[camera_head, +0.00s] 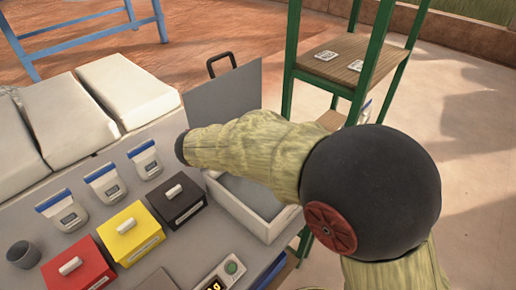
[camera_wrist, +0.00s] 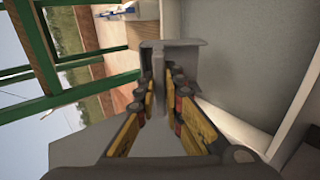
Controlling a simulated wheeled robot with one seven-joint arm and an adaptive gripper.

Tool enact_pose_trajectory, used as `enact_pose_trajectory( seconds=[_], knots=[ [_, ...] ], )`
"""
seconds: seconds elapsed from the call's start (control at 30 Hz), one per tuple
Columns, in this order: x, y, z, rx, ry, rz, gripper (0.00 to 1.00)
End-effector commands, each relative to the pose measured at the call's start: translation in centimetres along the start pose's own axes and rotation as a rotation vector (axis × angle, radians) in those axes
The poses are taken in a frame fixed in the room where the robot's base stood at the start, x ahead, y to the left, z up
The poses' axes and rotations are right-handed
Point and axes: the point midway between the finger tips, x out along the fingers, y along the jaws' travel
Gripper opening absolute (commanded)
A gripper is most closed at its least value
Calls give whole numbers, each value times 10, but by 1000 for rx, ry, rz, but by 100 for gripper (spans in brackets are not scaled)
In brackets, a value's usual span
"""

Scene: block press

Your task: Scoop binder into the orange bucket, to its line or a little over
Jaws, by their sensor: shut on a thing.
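My gripper (camera_wrist: 160,95) is in the wrist view, its yellow fingers shut on a grey scoop-like tool (camera_wrist: 172,53). The tool reaches out past the fingertips; whether any binder lies in it I cannot tell. In the camera_head view my arm hides the gripper and the tool. The arm reaches across an open white bin (camera_head: 240,212) with grey contents, whose label I cannot see. A pale wall, perhaps the bin's, stands close on the right in the wrist view. No orange bucket shows in either view.
A grey panel with a black handle (camera_head: 225,100) stands behind the bin. Red (camera_head: 75,277), yellow (camera_head: 130,240) and black (camera_head: 177,205) lidded boxes, bags, a grey cup (camera_head: 23,254) and a scale (camera_head: 222,275) crowd the table. A green-framed shelf (camera_head: 345,68) stands behind right.

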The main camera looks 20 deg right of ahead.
Motion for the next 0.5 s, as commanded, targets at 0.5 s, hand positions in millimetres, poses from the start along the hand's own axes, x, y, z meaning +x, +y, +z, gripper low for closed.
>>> enact_pose_trajectory(
  seconds=[0.5],
  knots=[
    [-8, 13, 0, 2, -3, -185, 0]
  ],
)
